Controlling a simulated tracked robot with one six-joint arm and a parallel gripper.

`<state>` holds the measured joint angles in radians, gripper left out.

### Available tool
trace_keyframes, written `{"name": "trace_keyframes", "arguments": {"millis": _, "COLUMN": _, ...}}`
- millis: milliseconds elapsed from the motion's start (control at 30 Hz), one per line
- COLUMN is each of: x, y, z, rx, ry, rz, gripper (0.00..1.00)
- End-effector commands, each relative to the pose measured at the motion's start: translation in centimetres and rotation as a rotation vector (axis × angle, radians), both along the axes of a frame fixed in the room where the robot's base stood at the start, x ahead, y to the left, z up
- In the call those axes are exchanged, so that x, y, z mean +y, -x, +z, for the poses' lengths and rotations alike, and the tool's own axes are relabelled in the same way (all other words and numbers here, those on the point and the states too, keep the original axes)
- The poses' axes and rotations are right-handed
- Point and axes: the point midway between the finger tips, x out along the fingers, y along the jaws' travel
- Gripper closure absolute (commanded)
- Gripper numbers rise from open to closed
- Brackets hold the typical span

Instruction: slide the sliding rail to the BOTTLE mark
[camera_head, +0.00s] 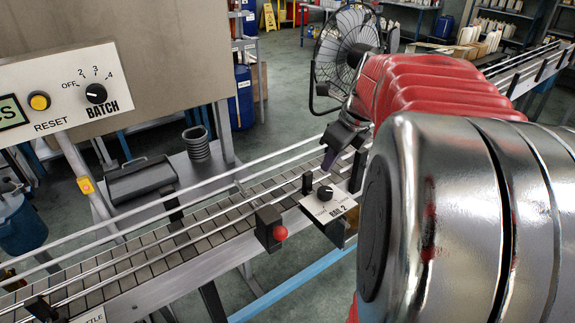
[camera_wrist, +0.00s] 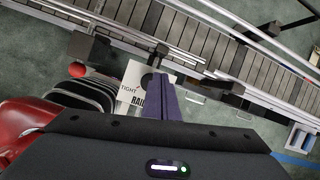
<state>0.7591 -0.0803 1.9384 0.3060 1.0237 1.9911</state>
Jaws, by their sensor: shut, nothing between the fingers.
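The silver sliding rail (camera_head: 150,242) runs along the near side of the conveyor. A white RAIL 2 plate (camera_head: 345,208) with a black knob (camera_head: 325,193) is fixed at the conveyor's near edge. Left of it is a black block with a red ball (camera_head: 280,233). A label ending in "TTLE" (camera_head: 92,316) shows at the bottom left edge, partly cut off. My gripper (camera_head: 330,157) is shut and empty near the plate. In the wrist view its purple fingers (camera_wrist: 161,82) overlap the RAIL plate (camera_wrist: 132,88) and partly cover the knob; contact cannot be told.
The slatted conveyor (camera_head: 110,258) crosses the view. A control panel (camera_head: 60,88) with a BATCH knob stands at upper left. A fan (camera_head: 343,45) stands behind my arm. Black brackets (camera_head: 307,183) rise along the conveyor edge near my gripper.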

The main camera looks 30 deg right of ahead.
Motion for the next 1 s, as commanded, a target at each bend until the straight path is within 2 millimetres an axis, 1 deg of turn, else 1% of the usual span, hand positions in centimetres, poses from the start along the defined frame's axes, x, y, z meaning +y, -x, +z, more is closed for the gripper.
{"name": "trace_keyframes", "arguments": {"millis": 100, "x": 0.2, "y": 0.0, "z": 0.0, "rx": -0.001, "ry": -0.057, "rz": -0.125, "gripper": 1.0}}
{"name": "trace_keyframes", "arguments": {"millis": 233, "x": 0.2, "y": 0.0, "z": 0.0, "rx": 0.002, "ry": -0.09, "rz": -0.203, "gripper": 1.0}}
{"name": "trace_keyframes", "arguments": {"millis": 667, "x": 0.2, "y": -0.1, "z": -0.1, "rx": 0.002, "ry": -0.097, "rz": -0.22, "gripper": 1.0}}
{"name": "trace_keyframes", "arguments": {"millis": 767, "x": 0.3, "y": -0.2, "z": -0.6, "rx": 0.003, "ry": -0.098, "rz": -0.219, "gripper": 1.0}}
{"name": "trace_keyframes", "arguments": {"millis": 867, "x": 0.3, "y": -0.6, "z": -1.4, "rx": 0.003, "ry": -0.098, "rz": -0.218, "gripper": 1.0}}
{"name": "trace_keyframes", "arguments": {"millis": 1000, "x": 0.4, "y": -1.2, "z": -3.2, "rx": 0.005, "ry": -0.099, "rz": -0.218, "gripper": 1.0}}
